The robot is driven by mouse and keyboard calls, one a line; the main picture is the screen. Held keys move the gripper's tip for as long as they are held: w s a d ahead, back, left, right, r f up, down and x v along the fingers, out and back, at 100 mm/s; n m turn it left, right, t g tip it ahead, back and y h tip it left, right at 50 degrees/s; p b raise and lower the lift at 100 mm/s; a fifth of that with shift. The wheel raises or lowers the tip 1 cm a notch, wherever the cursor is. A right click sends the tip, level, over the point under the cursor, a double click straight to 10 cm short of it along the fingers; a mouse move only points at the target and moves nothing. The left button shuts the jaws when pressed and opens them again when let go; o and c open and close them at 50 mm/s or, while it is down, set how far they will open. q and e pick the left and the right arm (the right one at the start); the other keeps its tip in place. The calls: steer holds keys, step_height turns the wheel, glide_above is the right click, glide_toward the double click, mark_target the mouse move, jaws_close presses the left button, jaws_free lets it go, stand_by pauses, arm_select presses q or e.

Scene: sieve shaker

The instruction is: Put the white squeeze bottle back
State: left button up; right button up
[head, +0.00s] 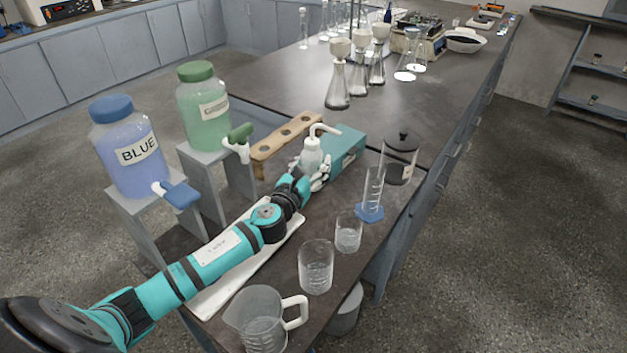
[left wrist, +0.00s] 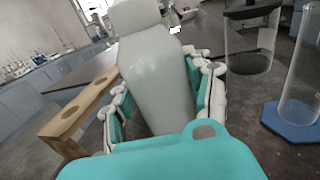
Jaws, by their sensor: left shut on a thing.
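The white squeeze bottle (head: 311,154) stands roughly upright in my left gripper (head: 314,178), with its bent spout pointing right. In the left wrist view the bottle (left wrist: 150,80) fills the space between the fingers of my left gripper (left wrist: 165,110), which is shut on it. The wooden rack with round holes (head: 286,138) is just behind and left of the bottle. It also shows at the left in the left wrist view (left wrist: 75,115). A teal box (head: 346,146) lies behind and right of the bottle. The bottle's base is hidden by the gripper. My right gripper is not in view.
A graduated cylinder on a blue foot (head: 373,190), a dark-lidded jar (head: 401,158), two beakers (head: 316,266) and a handled jug (head: 262,318) stand along the right bench edge. Blue (head: 128,165) and green (head: 205,120) dispenser bottles stand on raised stands at left.

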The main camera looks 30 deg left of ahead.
arm_select(q)
step_height(320, 180, down, 4)
steer(key=shift+r+b, duration=0.15)
steer(key=shift+b, duration=0.65)
steer(key=shift+w, duration=0.1)
steer(key=shift+f, duration=0.2)
steer(key=o, duration=0.6)
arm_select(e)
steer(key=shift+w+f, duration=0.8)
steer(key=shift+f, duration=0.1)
arm_select(q)
steer(key=shift+o, duration=0.2)
steer(key=shift+r, duration=0.1)
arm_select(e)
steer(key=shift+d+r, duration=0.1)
arm_select(q)
steer(key=s, duration=1.2)
steer(key=shift+d, duration=0.3)
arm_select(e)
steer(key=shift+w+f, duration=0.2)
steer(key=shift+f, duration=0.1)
